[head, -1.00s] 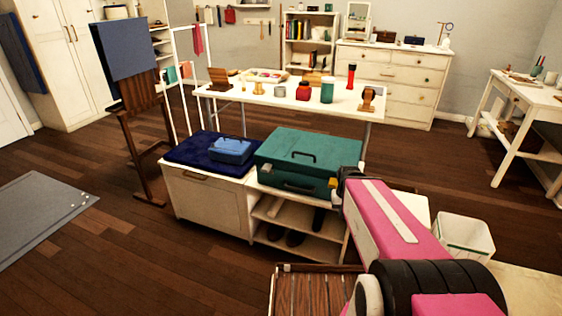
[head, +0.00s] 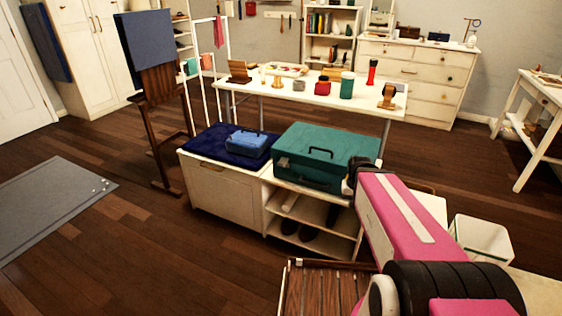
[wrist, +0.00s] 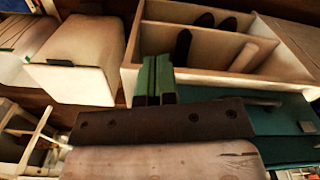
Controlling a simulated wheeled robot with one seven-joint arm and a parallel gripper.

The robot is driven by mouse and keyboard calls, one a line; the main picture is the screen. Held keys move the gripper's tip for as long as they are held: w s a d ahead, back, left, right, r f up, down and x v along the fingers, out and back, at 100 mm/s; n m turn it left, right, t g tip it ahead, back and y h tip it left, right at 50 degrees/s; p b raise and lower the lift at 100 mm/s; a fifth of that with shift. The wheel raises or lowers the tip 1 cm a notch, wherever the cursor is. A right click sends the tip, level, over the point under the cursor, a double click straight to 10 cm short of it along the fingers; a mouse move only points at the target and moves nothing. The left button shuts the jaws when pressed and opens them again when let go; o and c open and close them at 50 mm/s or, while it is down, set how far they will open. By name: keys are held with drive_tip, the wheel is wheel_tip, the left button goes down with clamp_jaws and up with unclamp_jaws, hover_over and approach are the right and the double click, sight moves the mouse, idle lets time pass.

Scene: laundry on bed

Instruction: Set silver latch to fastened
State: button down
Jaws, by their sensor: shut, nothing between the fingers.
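The teal case (head: 318,176) stands closed on a low white shelf unit, with a dark handle on its lid and another on its front. A tiny pale spot near its front left corner may be the silver latch (head: 284,162); whether it is fastened is too small to tell. The case also shows at the lower right in the wrist view (wrist: 285,122). My gripper (wrist: 156,68) is shut and empty, its green fingers side by side, in front of the shelf unit and apart from the case's handle. The head view hides the fingers behind my pink arm.
A small blue case (head: 246,142) sits on a navy cushion (head: 203,143) left of the teal case. Shoes stand on the shelves (head: 312,222) below. A slatted wooden piece (head: 325,290) and a white bin (head: 482,242) are near my arm.

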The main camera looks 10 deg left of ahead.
drive_tip(key=w+a+r+m, duration=0.1)
drive_tip(key=w+a+r, duration=0.4)
drive_tip(key=a, duration=0.3)
drive_tip(key=w+a+r+m, duration=0.1)
drive_tip(key=w+a+r, duration=0.45)
drive_tip(key=a, duration=0.25)
wheel_tip(320, 180, up, 10)
drive_tip(key=m+t, duration=0.1)
drive_tip(key=t, duration=0.1)
hover_over(280, 163)
drive_tip(key=s, duration=0.3)
drive_tip(key=shift+a+f+h, duration=0.1)
drive_tip(key=shift+a+h, duration=0.2)
drive_tip(key=shift+a, duration=0.05)
drive_tip(key=f, duration=0.4)
drive_tip(key=w+f, duration=0.1)
drive_tip(key=f, duration=0.4)
drive_tip(key=w+f, duration=0.1)
drive_tip(key=f, duration=0.3)
drive_tip(key=shift+w+d+f, duration=0.2)
drive_tip(key=shift+d+f, duration=0.2)
drive_tip(key=shift+s+f, duration=0.1)
